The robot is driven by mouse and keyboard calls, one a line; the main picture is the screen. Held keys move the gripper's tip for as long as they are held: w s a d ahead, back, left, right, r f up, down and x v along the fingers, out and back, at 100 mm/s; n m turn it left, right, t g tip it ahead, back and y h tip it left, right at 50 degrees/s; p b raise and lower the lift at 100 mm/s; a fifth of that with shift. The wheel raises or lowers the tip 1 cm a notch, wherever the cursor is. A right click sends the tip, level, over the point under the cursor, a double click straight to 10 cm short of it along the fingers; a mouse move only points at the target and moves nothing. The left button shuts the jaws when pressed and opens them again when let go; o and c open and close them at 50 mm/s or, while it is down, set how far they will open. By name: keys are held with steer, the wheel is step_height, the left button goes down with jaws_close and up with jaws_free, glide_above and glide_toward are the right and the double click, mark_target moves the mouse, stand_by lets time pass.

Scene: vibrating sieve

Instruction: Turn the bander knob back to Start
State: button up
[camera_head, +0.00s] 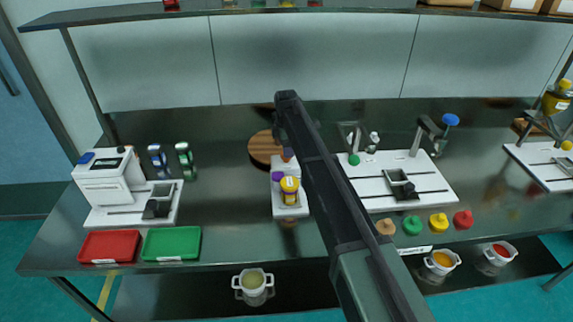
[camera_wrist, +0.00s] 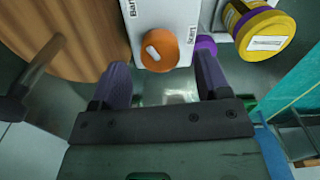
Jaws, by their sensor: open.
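The bander is a white unit (camera_head: 290,209) on the bench, partly behind my arm in the head view. Its white panel (camera_wrist: 172,14) shows in the wrist view, with lettering that starts "Ban" at the left and "Start" at the right. The round orange knob (camera_wrist: 158,49) is on this panel. Its short white mark is left of the knob's centre, away from the "Start" lettering. My gripper (camera_wrist: 163,68) is open, its two dark fingers apart to the left and right of the knob. I cannot tell whether either finger touches it.
A yellow-lidded jar (camera_head: 290,190) stands on the bander, with a purple part (camera_head: 277,177) beside it. A round wooden board (camera_head: 262,150) lies close on the left. Another white station (camera_head: 425,190) stands to the right. Red (camera_head: 110,246) and green (camera_head: 171,243) trays lie at the front left.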

step_height(320, 180, down, 3)
steer(key=shift+f+b, duration=0.2)
steer(key=shift+b, duration=0.6)
steer(key=shift+r, duration=0.15)
steer(key=c, duration=0.9)
